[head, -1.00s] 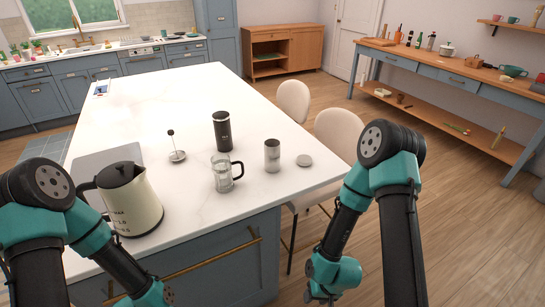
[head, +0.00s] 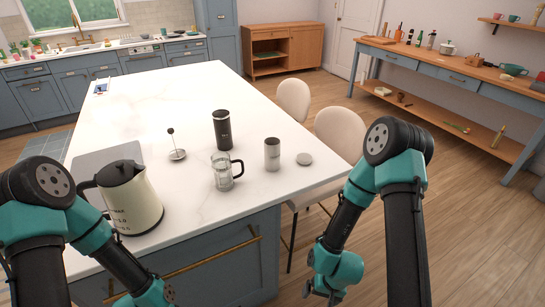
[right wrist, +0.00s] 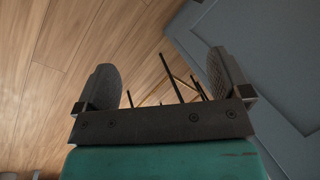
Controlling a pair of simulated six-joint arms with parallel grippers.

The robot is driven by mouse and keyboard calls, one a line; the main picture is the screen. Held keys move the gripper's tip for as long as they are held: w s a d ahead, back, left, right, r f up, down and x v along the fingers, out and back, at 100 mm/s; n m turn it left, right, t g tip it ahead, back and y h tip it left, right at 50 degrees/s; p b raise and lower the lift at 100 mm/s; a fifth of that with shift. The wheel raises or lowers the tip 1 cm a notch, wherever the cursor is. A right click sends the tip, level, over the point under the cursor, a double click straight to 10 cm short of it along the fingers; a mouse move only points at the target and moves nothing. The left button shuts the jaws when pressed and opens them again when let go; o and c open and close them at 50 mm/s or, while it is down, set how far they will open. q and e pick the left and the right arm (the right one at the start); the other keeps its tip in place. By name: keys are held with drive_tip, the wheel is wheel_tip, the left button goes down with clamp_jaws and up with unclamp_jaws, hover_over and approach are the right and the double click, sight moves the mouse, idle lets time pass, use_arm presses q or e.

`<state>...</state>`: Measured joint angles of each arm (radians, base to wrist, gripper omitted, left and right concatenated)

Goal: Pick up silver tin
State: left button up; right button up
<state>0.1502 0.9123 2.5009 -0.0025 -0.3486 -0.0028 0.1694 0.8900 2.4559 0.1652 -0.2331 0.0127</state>
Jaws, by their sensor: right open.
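The silver tin (head: 272,155) stands upright on the white island top near its right edge. A round grey lid (head: 304,159) lies flat just right of it. My right gripper (head: 322,293) is low beside the island, below the counter top, right of and nearer than the tin. In the right wrist view its two fingers (right wrist: 160,90) are apart with nothing between them; the floor and thin dark chair legs show beyond. My left arm comes in at the lower left; its gripper is cut off by the bottom edge.
A glass press jug (head: 222,172) stands left of the tin, with a black canister (head: 221,130) behind it. A plunger (head: 177,154) and a cream kettle (head: 130,198) are farther left. A pale chair (head: 340,132) stands at the island's right side.

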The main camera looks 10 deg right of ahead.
drive_tip(key=w+a+r+m+t+y, duration=0.35)
drive_tip(key=w+r+m+y, duration=0.25)
drive_tip(key=w+r+m, duration=0.75)
drive_tip(key=w+d+r+m+t+y, duration=0.1)
drive_tip(key=w+d+r+m+t, duration=0.1)
drive_tip(key=w+r+m+t, duration=0.4)
drive_tip(key=m+t+h, duration=0.1)
drive_tip(key=m+t, duration=0.5)
approach(278, 159)
drive_tip(key=shift+v, duration=2)
drive_tip(key=shift+s+r, duration=0.1)
drive_tip(key=shift+r, duration=0.1)
drive_tip(key=x, duration=1.2)
drive_tip(key=shift+f, duration=0.25)
